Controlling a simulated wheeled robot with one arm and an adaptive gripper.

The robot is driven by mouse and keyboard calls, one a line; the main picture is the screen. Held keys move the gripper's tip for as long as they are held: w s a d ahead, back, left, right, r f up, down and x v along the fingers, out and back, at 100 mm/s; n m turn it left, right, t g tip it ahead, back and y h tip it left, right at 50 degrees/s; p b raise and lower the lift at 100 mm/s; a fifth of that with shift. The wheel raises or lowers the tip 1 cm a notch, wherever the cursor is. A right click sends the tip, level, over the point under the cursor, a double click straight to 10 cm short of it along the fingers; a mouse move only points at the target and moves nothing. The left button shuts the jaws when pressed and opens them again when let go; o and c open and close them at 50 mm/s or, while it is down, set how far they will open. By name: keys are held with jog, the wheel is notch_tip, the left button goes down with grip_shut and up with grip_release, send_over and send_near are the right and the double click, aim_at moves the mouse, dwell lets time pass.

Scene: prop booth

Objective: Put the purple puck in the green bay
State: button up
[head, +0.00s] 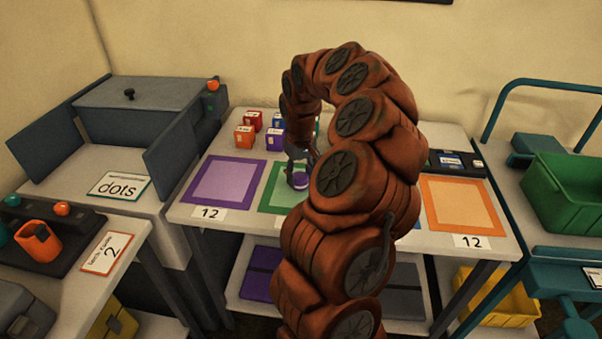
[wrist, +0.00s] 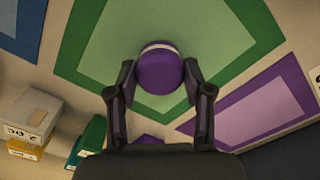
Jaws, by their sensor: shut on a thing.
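The purple puck (wrist: 160,72) has a pale band near its top edge and sits between my fingertips in the wrist view. It also shows small in the head view (head: 299,181). My gripper (wrist: 158,84) is shut on the puck. The green bay (head: 272,199) is a green square with a darker border on the middle table, partly hidden by my arm in the head view. In the wrist view the green bay (wrist: 218,38) lies under and around the puck. I cannot tell whether the puck touches its surface.
A purple bay (head: 226,182) lies left of the green one, and an orange bay (head: 459,205) lies to the right. Several small boxes (head: 275,138) stand behind the green bay. A green crate (head: 570,190) sits on the right cart. My arm hides the table's middle.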

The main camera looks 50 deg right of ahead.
aim_at(299, 176)
jog(key=shift+f, duration=0.3)
jog(key=o, duration=1.2)
jog(key=shift+r, duration=0.15)
notch_tip(299, 176, up, 12)
jog(key=b, duration=0.1)
jog(key=shift+a+r, duration=0.1)
jog(key=shift+r, duration=0.05)
